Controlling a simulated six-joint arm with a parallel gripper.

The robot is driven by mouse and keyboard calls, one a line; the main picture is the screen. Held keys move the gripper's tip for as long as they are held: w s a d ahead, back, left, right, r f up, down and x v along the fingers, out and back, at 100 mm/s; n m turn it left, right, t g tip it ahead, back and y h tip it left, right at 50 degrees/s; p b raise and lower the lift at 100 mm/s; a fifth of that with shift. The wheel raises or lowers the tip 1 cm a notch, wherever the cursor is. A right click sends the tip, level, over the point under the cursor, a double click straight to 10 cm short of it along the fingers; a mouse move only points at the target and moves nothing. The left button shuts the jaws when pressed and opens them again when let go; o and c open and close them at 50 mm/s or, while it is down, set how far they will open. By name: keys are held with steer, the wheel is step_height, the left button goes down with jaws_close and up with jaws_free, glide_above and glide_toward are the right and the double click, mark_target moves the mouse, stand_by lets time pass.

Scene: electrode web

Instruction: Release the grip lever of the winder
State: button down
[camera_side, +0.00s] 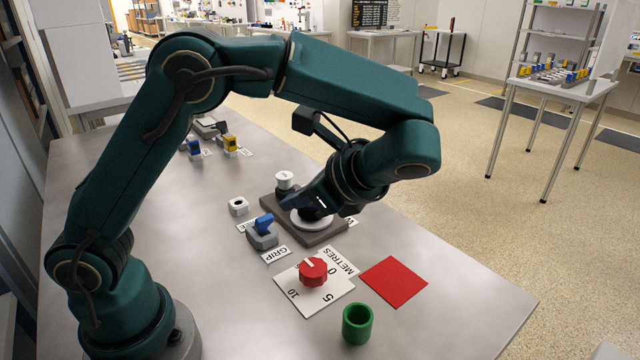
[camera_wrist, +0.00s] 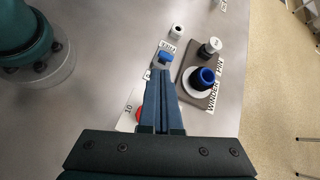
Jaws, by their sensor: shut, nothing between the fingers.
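The grip lever (camera_side: 264,223) is a blue handle on a grey block, beside a card marked GRIP, left of the winder. In the wrist view the lever (camera_wrist: 166,57) lies just beyond my fingertips. The winder has a grey-brown base (camera_side: 320,238) and a white disc (camera_side: 298,219). In the wrist view a dark blue ring (camera_wrist: 204,78) sits on the disc. My gripper (camera_wrist: 160,73) is shut and empty. In the side view my wrist is over the winder, and the fingertips are hard to make out. I cannot tell whether they touch anything.
A white-topped pin (camera_side: 285,180) stands on the winder base. A white nut-like piece (camera_side: 238,206) lies behind the lever. In front are a red knob (camera_side: 313,272) on a METRES dial, a red square (camera_side: 394,282) and a green cup (camera_side: 357,324).

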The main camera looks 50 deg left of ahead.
steer(key=d+f+m+y, duration=0.1)
steer(key=f, duration=0.1)
steer(key=d+f+m+y, duration=0.1)
steer(key=d+f, duration=0.1)
steer(key=f, duration=0.1)
steer(key=d+f+m+t+y, duration=0.1)
steer(key=f+m, duration=0.1)
steer(key=f, duration=0.1)
steer(key=shift+w+d+f, duration=0.1)
steer(key=shift+w+d, duration=0.25)
steer(key=shift+w, duration=0.05)
steer(key=shift+s+d+f+m+y, duration=0.25)
steer(key=shift+s+f+m+y, duration=0.05)
steer(key=shift+f, duration=0.15)
steer(key=shift+a, duration=0.1)
glide_toward(265, 226)
steer(key=a+f, duration=0.2)
steer(key=f, duration=0.1)
steer(key=shift+s+a+f, duration=0.15)
steer(key=shift+f, duration=0.15)
steer(key=shift+a+r, duration=0.55)
steer(key=shift+a, duration=0.4)
steer(key=shift+a+r, duration=0.25)
steer(key=shift+a, duration=0.35)
